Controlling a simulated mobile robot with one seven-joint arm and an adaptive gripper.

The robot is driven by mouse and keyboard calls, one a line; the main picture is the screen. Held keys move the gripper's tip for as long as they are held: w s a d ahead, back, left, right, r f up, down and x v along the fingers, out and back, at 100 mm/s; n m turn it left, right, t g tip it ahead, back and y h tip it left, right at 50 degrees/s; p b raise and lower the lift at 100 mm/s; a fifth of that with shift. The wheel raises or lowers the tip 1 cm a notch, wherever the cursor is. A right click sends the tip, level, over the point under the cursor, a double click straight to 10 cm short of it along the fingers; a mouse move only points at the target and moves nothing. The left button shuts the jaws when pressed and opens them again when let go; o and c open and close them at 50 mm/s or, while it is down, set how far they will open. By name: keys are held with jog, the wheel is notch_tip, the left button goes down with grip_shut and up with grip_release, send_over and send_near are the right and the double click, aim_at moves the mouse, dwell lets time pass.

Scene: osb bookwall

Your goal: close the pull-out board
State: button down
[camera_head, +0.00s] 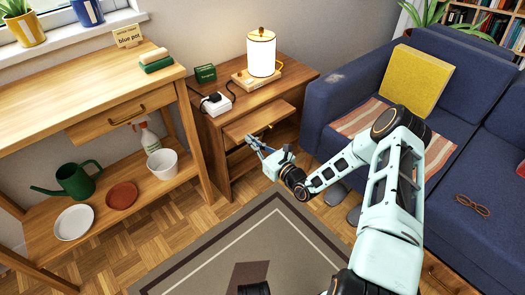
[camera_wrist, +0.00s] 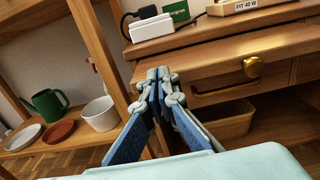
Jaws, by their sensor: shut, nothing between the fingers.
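The pull-out board (camera_head: 257,119) is a flat wooden leaf that stands out from the front of the wooden side table (camera_head: 283,84), below its top. In the wrist view the board (camera_wrist: 205,73) lies ahead and to the right, with a round brass knob (camera_wrist: 252,67) at its front. My gripper (camera_head: 255,145) is in front of the board, its fingers pointing toward the table. In the wrist view the fingertips (camera_wrist: 158,76) are together and empty, near the board's left front part. I cannot tell whether they touch it.
A lit lamp (camera_head: 261,53), a green box (camera_head: 205,73) and a white socket block (camera_head: 215,103) stand on the side table. A wooden bench (camera_head: 90,85) with a watering can (camera_head: 76,180) and pots is at left. A blue sofa (camera_head: 345,95) is at right. The rug (camera_head: 215,265) is clear.

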aim_at(242, 132)
jog(key=x, duration=0.6)
jog(key=shift+b, duration=0.3)
